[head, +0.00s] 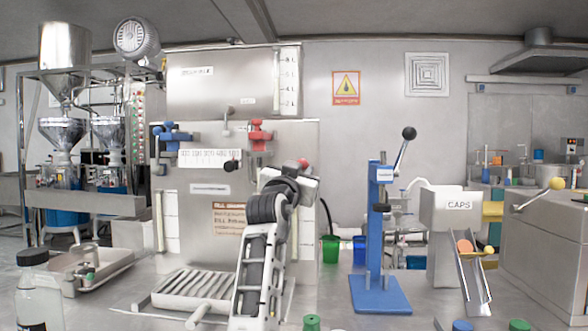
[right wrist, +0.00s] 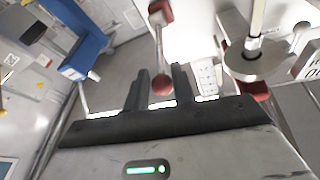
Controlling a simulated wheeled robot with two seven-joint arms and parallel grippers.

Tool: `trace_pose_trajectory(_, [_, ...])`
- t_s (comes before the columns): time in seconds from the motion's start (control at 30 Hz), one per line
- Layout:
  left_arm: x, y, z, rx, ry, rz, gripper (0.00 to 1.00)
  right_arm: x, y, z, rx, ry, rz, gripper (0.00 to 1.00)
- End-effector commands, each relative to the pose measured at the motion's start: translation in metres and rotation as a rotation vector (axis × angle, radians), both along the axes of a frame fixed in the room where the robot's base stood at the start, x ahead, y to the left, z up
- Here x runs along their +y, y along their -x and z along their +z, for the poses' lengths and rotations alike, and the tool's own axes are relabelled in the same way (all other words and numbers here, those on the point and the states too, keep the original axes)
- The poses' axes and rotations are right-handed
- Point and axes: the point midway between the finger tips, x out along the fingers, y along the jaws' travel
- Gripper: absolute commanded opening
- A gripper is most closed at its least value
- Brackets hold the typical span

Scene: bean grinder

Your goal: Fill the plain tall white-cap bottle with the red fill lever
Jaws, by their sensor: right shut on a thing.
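The red fill lever has a red valve body (head: 260,133) on the steel filling machine and a red ball knob (head: 303,163) at its end. In the right wrist view the red ball (right wrist: 162,85) sits between the two dark fingers of my right gripper (right wrist: 160,90), which is shut on it. In the head view my right gripper (head: 298,172) is raised in front of the machine panel and partly covers the lever. A clear bottle with a dark cap (head: 36,258) stands at the lower left. I cannot make out a white-cap bottle. My left gripper is not in view.
A blue valve (head: 172,136) is left of the red one. A slatted tray (head: 190,288) lies below. A blue press (head: 378,290) and a CAPS dispenser (head: 458,205) stand right. Green and blue caps show at the bottom edge.

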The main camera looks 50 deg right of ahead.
Motion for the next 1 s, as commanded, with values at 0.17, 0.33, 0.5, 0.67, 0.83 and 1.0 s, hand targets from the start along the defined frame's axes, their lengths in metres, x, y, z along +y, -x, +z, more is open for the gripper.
trace_pose_trajectory(0.17, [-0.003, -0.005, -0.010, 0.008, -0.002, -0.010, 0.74, -0.010, 0.001, -0.013, 0.012, -0.020, -0.016, 0.00])
trace_pose_trajectory(0.33, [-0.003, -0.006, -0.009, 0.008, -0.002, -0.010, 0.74, -0.009, 0.002, -0.009, 0.006, -0.015, -0.015, 0.33])
trace_pose_trajectory(0.5, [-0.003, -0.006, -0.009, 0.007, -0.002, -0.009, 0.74, -0.008, 0.001, -0.007, 0.004, -0.012, -0.014, 0.33])
trace_pose_trajectory(0.67, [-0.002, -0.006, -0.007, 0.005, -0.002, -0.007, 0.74, -0.008, 0.001, -0.001, 0.002, -0.011, -0.013, 0.33])
trace_pose_trajectory(0.83, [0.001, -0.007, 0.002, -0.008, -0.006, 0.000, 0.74, -0.009, 0.002, 0.027, 0.001, -0.012, -0.014, 0.33])
trace_pose_trajectory(1.0, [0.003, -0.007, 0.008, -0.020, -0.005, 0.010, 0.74, 0.013, 0.020, 0.058, -0.002, -0.012, -0.013, 0.33])
